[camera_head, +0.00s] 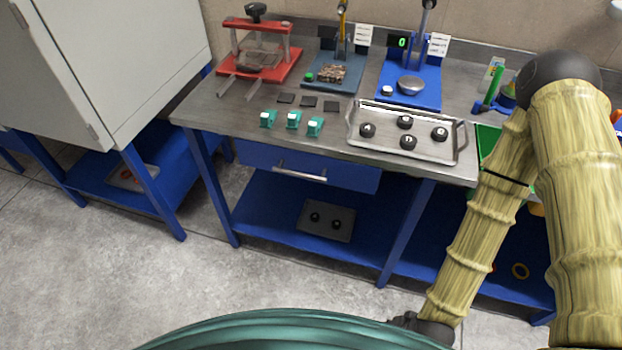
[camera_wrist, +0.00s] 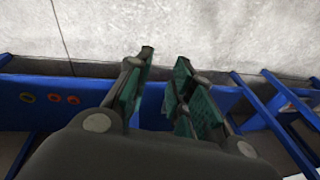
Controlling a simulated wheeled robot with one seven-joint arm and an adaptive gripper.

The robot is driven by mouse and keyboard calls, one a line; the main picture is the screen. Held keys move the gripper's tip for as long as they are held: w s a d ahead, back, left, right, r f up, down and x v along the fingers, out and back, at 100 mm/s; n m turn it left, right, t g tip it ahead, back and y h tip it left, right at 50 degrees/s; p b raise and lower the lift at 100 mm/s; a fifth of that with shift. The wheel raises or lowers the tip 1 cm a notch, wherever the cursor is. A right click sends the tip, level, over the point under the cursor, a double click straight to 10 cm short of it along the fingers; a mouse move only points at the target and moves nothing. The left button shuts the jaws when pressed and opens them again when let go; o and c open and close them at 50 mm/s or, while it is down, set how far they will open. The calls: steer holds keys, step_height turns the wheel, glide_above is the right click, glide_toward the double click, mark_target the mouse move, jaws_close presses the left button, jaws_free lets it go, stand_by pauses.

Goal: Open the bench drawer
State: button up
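The bench drawer (camera_head: 345,179) has a blue front and sits under the left part of the metal-topped workbench. It looks shut, its front close under the bench edge. Its silver bar handle (camera_head: 300,172) runs across the front and nothing touches it. My gripper (camera_wrist: 163,62) shows in the wrist view with its two green-padded fingers apart and nothing between them. In the head view my gripper cannot be made out; my arm comes down on the right. I cannot identify the drawer in the wrist view.
A metal tray (camera_head: 385,146) with black round parts stands on the bench above the drawer. A dark plate (camera_head: 326,221) lies on the blue lower shelf (camera_head: 262,205). A grey cabinet (camera_head: 110,60) stands at left. The floor (camera_head: 150,275) before the drawer is clear.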

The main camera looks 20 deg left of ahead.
steer(key=w+a+m+t+y+b, duration=0.25)
steer(key=w+a, duration=0.35)
steer(key=a, duration=0.5)
steer(key=m+t+y+b, duration=0.1)
steer(key=m+t+b, duration=0.9)
steer(key=m, duration=0.1)
glide_toward(299, 176)
steer(key=shift+n, duration=0.25)
steer(key=x, duration=1)
steer(key=shift+w+a+f, duration=0.1)
steer(key=shift+w, duration=0.25)
jaws_close()
